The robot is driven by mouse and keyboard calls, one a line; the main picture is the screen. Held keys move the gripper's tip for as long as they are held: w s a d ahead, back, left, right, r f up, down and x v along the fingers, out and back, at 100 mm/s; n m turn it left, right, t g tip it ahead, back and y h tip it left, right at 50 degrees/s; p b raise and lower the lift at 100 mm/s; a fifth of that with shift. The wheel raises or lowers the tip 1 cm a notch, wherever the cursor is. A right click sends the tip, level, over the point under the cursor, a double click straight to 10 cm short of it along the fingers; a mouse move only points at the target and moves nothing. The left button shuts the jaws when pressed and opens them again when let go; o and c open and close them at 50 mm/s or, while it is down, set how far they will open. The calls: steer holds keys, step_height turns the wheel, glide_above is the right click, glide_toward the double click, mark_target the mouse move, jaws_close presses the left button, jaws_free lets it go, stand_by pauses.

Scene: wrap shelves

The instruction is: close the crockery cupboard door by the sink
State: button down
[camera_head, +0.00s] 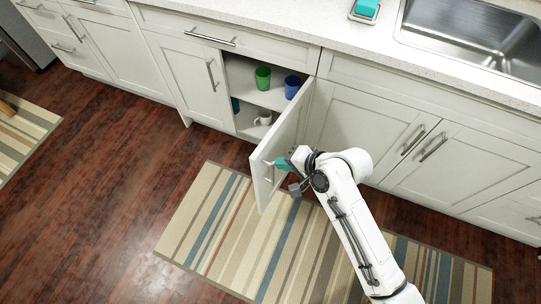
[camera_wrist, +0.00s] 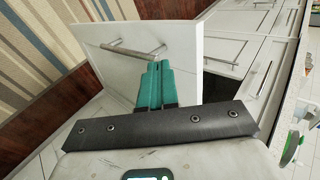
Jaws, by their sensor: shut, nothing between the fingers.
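The white cupboard door (camera_head: 276,160) stands wide open below the counter, swung out from the cupboard (camera_head: 240,84) left of the sink (camera_head: 475,35). A green cup (camera_head: 263,77), a blue cup (camera_head: 292,86) and a white mug (camera_head: 264,118) are on the shelves inside. My gripper (camera_head: 283,163) is at the door's right-hand face, near its outer edge. In the wrist view, its teal fingers (camera_wrist: 156,78) are shut together with nothing between them, in front of the door panel (camera_wrist: 185,55) and close to the bar handle (camera_wrist: 128,50). I cannot tell whether they touch it.
A striped rug (camera_head: 205,215) lies on the dark wood floor under the door and my arm. Other cupboards (camera_head: 350,120) with bar handles are closed on both sides. A teal sponge (camera_head: 366,8) rests on the counter (camera_head: 300,22).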

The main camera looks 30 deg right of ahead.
mark_target(261, 156)
steer(key=shift+w+a+f, duration=0.1)
steer(key=shift+w+a, duration=0.25)
steer(key=shift+w, duration=0.3)
steer(key=shift+w+a, duration=0.3)
steer(key=shift+w, duration=0.3)
steer(key=shift+w+a+f, duration=0.1)
steer(key=shift+w+a, duration=0.25)
steer(key=shift+w, duration=0.3)
